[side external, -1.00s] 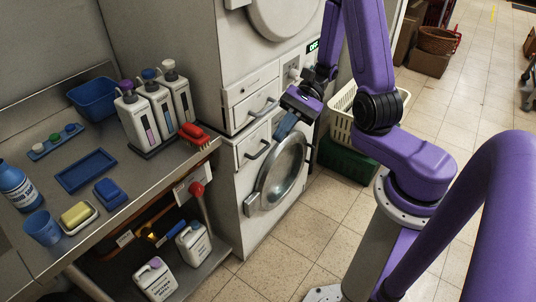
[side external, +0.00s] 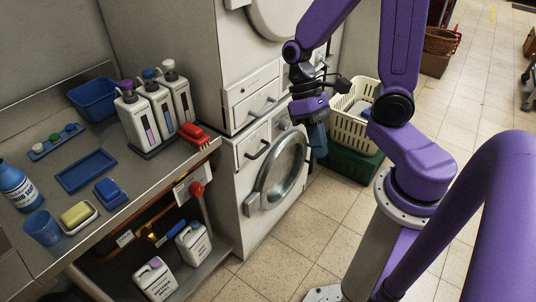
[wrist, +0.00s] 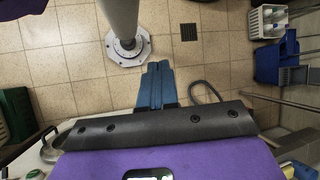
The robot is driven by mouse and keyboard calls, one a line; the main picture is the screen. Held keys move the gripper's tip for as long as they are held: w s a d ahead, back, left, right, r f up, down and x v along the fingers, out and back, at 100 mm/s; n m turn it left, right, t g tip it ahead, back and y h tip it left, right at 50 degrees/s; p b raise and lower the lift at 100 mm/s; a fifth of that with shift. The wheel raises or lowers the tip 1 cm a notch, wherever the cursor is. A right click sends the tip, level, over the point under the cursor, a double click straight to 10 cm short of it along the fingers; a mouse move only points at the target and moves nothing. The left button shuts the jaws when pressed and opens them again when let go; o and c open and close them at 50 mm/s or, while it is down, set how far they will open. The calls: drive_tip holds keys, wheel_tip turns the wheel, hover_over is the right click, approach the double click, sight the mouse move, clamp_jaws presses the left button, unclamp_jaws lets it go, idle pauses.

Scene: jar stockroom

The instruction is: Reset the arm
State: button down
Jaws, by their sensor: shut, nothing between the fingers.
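My gripper (side external: 318,148) hangs with its blue fingers pointing down in front of the stacked white machines (side external: 233,80), level with the round door (side external: 281,172) of the lower one. The fingers are together and hold nothing. In the wrist view my gripper (wrist: 157,66) also shows its blue fingers side by side, above the tiled floor (wrist: 80,75). From the side view I cannot tell whether the fingers touch the machine front.
A cream basket (side external: 349,132) on a green crate (side external: 347,163) stands right of the machines. A metal counter (side external: 145,185) at left carries bottles, a red brush (side external: 194,133) and blue trays. A grey cable (wrist: 206,88) lies near the fingers. Floor in front is open.

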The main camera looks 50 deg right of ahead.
drive_tip(key=s+a+r+n+t+h, duration=0.1)
drive_tip(key=s+r+n+t, duration=0.3)
drive_tip(key=n, duration=0.7)
drive_tip(key=shift+s+a+r+t+h, duration=0.3)
drive_tip(key=shift+s+t+h, duration=0.35)
drive_tip(key=shift+t, duration=0.35)
